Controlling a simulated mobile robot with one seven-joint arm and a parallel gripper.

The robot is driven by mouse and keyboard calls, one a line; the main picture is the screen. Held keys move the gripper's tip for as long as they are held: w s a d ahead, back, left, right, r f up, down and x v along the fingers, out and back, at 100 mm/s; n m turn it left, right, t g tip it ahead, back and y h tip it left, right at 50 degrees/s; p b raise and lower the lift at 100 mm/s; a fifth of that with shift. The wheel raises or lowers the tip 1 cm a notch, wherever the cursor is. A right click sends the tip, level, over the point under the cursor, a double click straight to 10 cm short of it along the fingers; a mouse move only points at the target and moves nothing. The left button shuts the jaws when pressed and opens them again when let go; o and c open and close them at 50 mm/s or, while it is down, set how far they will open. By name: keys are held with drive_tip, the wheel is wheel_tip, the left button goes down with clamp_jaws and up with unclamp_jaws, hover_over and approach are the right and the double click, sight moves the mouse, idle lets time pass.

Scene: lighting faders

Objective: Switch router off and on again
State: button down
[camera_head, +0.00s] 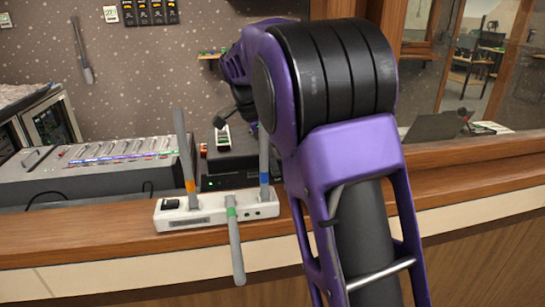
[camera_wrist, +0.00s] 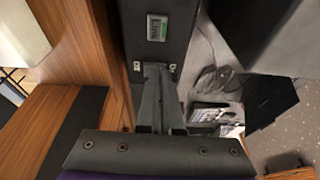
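The router appears to be the white box (camera_head: 240,209) on the wooden ledge in the head view. It has three grey antennas with orange, green and blue bands. Two stand upright and the green-banded one hangs down over the front edge. A black rocker switch (camera_head: 171,205) sits at its left end. My gripper is mostly hidden behind my purple arm in the head view. In the wrist view my gripper (camera_wrist: 157,72) has its fingers together with nothing visible between them. They point towards a dark box with a small green display (camera_wrist: 157,28). The router is not clearly identifiable there.
A mixing console (camera_head: 95,165) with several faders stands left of the router. A dark box (camera_head: 232,165) stands behind it. The wooden ledge (camera_head: 470,190) is clear on the right, below a window. A dark monitor (camera_wrist: 272,100) shows at right in the wrist view.

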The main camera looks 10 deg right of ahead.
drive_tip(key=shift+r, duration=0.1)
drive_tip(key=p+v, duration=0.2)
drive_tip(key=v, duration=1.5)
drive_tip(key=shift+w+r, duration=0.1)
drive_tip(key=d+f, duration=0.2)
drive_tip(key=shift+d+f+g, duration=0.3)
drive_tip(key=shift+f, duration=0.1)
